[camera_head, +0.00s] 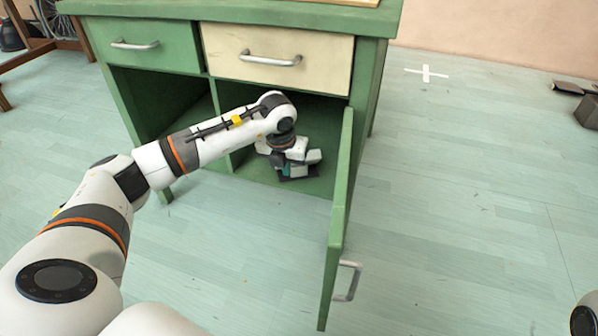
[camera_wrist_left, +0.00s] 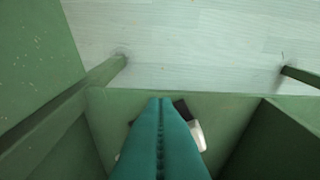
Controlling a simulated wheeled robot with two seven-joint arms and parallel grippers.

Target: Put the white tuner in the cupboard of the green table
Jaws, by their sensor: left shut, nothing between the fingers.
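The green table (camera_head: 353,200) has a lower right cupboard (camera_head: 320,112) with its green door (camera_head: 338,215) swung open toward me. My left gripper (camera_head: 287,172) is inside this cupboard, low over its floor. Its teal fingers (camera_wrist_left: 160,105) are shut together and hold nothing. A white piece with a dark part, seemingly the white tuner (camera_wrist_left: 198,136), lies on the cupboard floor behind the fingers in the left wrist view. The fingers hide much of it, and I cannot tell whether they touch it. My right gripper is out of view.
A cream drawer (camera_head: 310,68) and a green drawer (camera_head: 150,46) are shut above. An open compartment (camera_head: 165,95) lies to the left. The open door stands close to the right of my left arm.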

